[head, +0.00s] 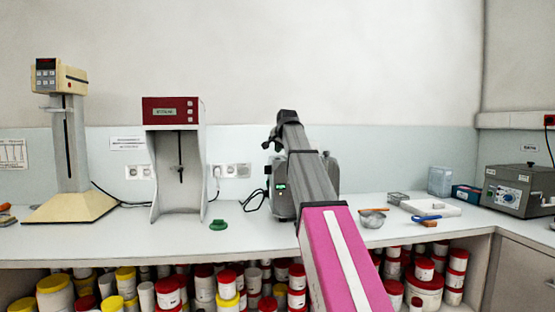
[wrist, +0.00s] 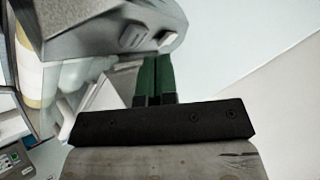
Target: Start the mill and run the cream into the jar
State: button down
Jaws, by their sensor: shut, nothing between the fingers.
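The grey mill (head: 283,206) stands on the bench behind my arm, with a small lit green display on its front. My arm hides much of it in the head view. In the wrist view, a grey housing (wrist: 85,30), which looks like part of the mill, fills the upper left. Two pale raised buttons or knobs show on its lower edge. My gripper (wrist: 155,62) has green fingers, closed together and empty, with tips just below that edge. I cannot tell whether they touch it. I cannot make out the jar or the cream.
A red-topped mixer (head: 171,112) and a tall cream-coloured machine (head: 68,150) stand to the left. A green object (head: 218,225) lies on the bench (head: 130,240). A metal bowl (head: 373,219) and a white tray (head: 440,207) are right of my arm. Lidded tubs crowd the shelf below.

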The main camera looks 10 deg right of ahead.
jog(key=shift+r, duration=2.5)
